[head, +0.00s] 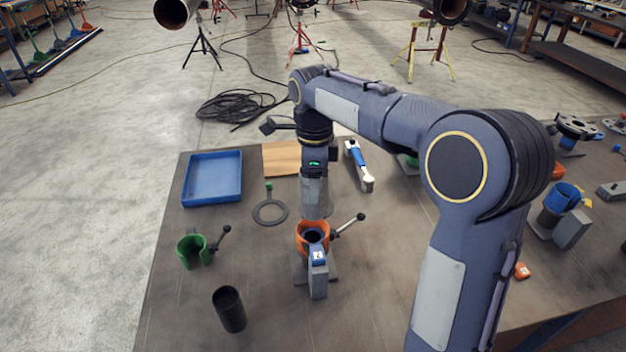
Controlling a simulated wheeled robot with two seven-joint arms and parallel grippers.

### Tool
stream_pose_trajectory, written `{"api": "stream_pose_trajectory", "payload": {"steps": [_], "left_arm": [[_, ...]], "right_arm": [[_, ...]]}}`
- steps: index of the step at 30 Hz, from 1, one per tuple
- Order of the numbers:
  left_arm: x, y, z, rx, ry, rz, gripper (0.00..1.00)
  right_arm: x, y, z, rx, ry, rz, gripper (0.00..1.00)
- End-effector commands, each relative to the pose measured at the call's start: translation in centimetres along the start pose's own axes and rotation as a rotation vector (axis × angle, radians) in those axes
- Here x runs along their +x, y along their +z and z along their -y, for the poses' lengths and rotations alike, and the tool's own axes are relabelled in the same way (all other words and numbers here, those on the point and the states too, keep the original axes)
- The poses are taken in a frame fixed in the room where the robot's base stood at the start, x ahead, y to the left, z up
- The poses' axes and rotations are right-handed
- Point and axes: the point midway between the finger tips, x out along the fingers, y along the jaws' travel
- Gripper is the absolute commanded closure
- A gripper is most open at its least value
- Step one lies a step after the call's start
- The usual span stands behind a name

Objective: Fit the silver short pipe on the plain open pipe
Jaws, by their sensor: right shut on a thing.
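My right gripper (315,180) points down over the table's middle, shut on what looks like the silver short pipe (316,204). The fingers and the pipe are both grey, so their border is hard to tell. Just below, an open dark pipe (313,236) stands upright inside an orange collar clamp (302,245) with a lever handle to the right. The silver pipe's lower end appears right above or behind this opening; I cannot tell whether they touch. My left gripper is not in view.
On the table (175,320) are a black tube (229,310), a green clamp (192,251), a ring tool (269,212), a blue tray (212,180) and a blue-handled tool (358,162). A blue-collared pipe (562,197) stands right.

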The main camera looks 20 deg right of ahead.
Motion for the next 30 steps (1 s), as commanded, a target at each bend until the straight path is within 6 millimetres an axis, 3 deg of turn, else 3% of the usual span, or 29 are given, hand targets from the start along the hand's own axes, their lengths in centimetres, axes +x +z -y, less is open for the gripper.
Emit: {"api": "stream_pose_trajectory", "payload": {"steps": [8,21,30], "left_arm": [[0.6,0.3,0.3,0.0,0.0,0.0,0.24],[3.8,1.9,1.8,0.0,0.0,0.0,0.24],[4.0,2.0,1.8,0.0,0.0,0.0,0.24]], "right_arm": [[0.7,0.0,0.0,0.001,-0.001,0.001,0.8],[4.7,0.0,0.0,0.001,-0.001,0.001,0.8],[4.9,0.0,0.0,0.0,-0.001,0.001,0.8]]}}
